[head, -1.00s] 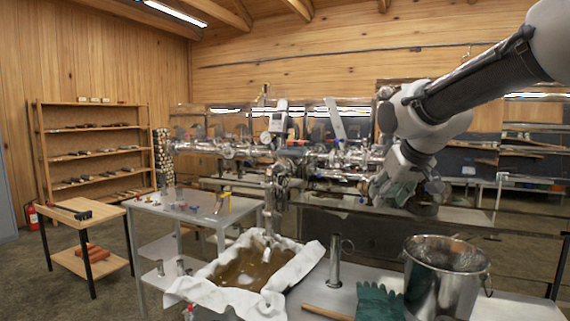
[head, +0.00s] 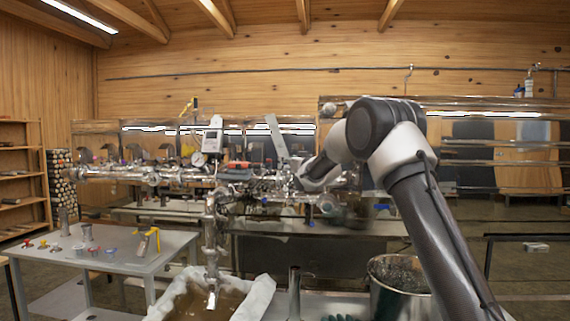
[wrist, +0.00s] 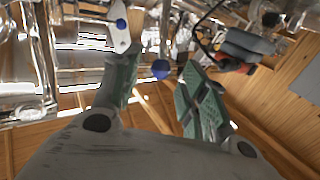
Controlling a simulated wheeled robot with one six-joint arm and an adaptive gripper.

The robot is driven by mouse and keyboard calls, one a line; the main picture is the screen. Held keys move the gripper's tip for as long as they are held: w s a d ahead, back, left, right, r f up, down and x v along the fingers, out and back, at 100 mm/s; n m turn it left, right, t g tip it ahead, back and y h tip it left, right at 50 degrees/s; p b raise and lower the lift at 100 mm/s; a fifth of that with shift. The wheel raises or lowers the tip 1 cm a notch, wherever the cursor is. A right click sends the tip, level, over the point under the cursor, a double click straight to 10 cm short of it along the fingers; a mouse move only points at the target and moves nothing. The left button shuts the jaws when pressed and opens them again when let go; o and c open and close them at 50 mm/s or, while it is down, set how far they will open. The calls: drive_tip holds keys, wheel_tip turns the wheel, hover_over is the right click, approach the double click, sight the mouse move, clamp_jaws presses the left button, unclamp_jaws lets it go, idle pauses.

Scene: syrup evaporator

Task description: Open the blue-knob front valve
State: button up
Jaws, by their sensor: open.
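My gripper (wrist: 158,84) is open in the wrist view, with a green pad on each finger. A round blue knob (wrist: 160,69) shows in the gap between the fingers, seemingly beyond the tips. I cannot tell whether either finger touches it. A second blue knob (wrist: 121,23) sits on a pale plate at the upper left. In the head view my arm reaches to the evaporator's metal pipework (head: 180,174), and its end is hard to make out there. A small blue part (head: 309,222) shows below the pipes; I cannot tell which knob it is.
A grey table (head: 120,256) with small fittings stands at the left. A cloth-lined basin (head: 258,296) and a steel bucket (head: 385,290) stand in front. In the wrist view, a dark grey and orange device (wrist: 245,50) with a cable is near the right finger.

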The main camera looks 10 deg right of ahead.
sight(285, 163)
drive_tip(key=shift+x, duration=1.85)
drive_tip(key=shift+c, duration=0.3)
clamp_jaws()
